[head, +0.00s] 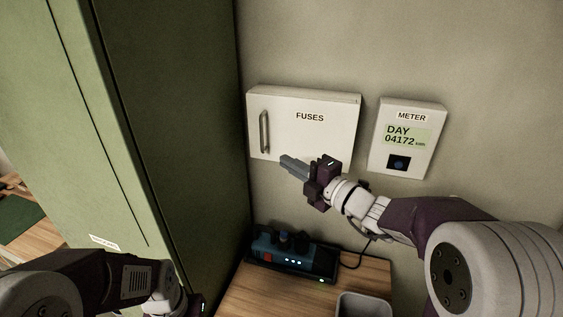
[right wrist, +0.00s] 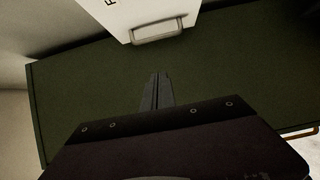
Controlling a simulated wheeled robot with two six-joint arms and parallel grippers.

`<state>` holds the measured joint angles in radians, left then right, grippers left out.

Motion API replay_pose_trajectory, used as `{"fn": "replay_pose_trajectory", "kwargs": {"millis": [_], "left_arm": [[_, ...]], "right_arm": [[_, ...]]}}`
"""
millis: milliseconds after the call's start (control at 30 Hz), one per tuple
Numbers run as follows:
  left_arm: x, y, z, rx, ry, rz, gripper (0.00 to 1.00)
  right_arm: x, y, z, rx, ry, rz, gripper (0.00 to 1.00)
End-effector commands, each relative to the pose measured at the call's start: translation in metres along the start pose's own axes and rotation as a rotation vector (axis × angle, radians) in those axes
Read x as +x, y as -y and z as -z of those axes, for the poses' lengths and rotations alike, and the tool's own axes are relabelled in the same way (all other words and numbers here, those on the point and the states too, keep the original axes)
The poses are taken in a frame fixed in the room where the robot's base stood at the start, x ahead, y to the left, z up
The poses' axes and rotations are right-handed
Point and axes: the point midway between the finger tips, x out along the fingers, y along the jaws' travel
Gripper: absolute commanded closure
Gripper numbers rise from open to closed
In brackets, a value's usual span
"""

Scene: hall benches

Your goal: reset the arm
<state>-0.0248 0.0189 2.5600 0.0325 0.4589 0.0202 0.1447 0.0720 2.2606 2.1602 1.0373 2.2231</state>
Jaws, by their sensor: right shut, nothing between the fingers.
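My right gripper (head: 291,165) is shut and empty in the head view, in front of the lower edge of the white fuse box. Its closed fingers also show in the right wrist view (right wrist: 157,92), pointing toward the fuse box handle with a gap between. My right arm comes in from the right edge, bent at the elbow. My left arm comes in from the lower left. Its gripper end is cut off by the bottom edge of the head view, so its fingers cannot be made out.
The fuse box (head: 300,130) has a handle (head: 264,132) at its left and is closed. A meter (head: 405,140) hangs to its right. A tall green cabinet (head: 180,120) stands left. Below, a wooden bench (head: 262,296) bears a blue device (head: 290,250) and a grey bin (head: 363,305).

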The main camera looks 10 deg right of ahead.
Motion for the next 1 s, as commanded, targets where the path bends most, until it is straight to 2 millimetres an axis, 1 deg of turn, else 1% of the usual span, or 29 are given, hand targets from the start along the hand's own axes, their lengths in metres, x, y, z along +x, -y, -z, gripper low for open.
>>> {"fn": "replay_pose_trajectory", "kwargs": {"millis": [67,100,167,200,233,267,300,367,400,467,500,567,600,667,700,767,800,900,1000], "left_arm": [[0.000,0.000,0.000,0.000,0.000,0.000,1.00],[0.004,0.000,0.000,0.000,0.000,0.000,1.00],[0.020,0.000,-0.002,0.000,-0.001,0.000,1.00],[0.034,0.001,-0.003,0.000,0.000,0.000,1.00],[0.037,0.001,-0.004,0.000,0.000,0.000,1.00],[0.041,0.001,-0.004,0.000,0.001,0.000,1.00],[0.047,0.001,-0.005,0.000,0.000,0.000,1.00],[0.055,0.001,-0.006,0.000,0.000,0.000,1.00],[0.060,0.001,-0.006,0.000,0.000,0.000,1.00],[0.066,0.001,-0.007,0.000,0.000,0.000,1.00],[0.071,0.001,-0.007,0.000,0.000,0.000,1.00],[0.076,0.002,-0.008,0.000,0.000,0.000,1.00],[0.079,0.002,-0.008,0.000,0.000,0.000,1.00],[0.082,0.002,-0.009,0.000,0.000,0.000,1.00],[0.082,0.002,-0.009,0.000,0.000,0.000,1.00],[0.080,0.002,-0.008,0.000,0.000,0.000,1.00],[0.080,0.002,-0.008,0.000,0.000,0.000,1.00],[0.079,0.002,-0.008,0.000,0.000,0.000,1.00],[0.079,0.002,-0.008,0.000,0.000,0.000,1.00]], "right_arm": [[-0.001,0.000,0.000,0.001,0.000,0.000,1.00],[0.000,0.004,0.002,0.001,-0.005,0.000,1.00],[0.003,0.019,0.011,-0.001,-0.024,-0.001,1.00],[0.005,0.037,0.024,-0.003,-0.055,0.010,1.00],[0.005,0.049,0.037,-0.020,-0.095,0.040,1.00],[0.003,0.066,0.052,-0.048,-0.144,0.084,1.00],[-0.003,0.094,0.072,-0.115,-0.219,0.155,1.00],[-0.018,0.140,0.102,-0.293,-0.352,0.264,1.00],[-0.033,0.170,0.117,-0.441,-0.453,0.328,1.00],[-0.060,0.216,0.136,-0.696,-0.628,0.404,1.00],[-0.082,0.245,0.144,-0.886,-0.764,0.438,1.00],[-0.119,0.286,0.147,-1.203,-1.004,0.447,1.00],[-0.144,0.309,0.144,-1.421,-1.180,0.420,1.00],[-0.179,0.336,0.131,-1.748,-1.464,0.316,1.00],[-0.200,0.349,0.119,-1.957,-1.665,0.198,1.00],[-0.223,0.359,0.098,-2.223,-1.945,-0.037,1.00],[-0.232,0.362,0.086,2.319,2.067,0.214,1.00],[-0.241,0.366,0.062,1.955,1.809,0.511,1.00],[-0.238,0.365,0.052,1.778,1.659,0.647,1.00]]}}
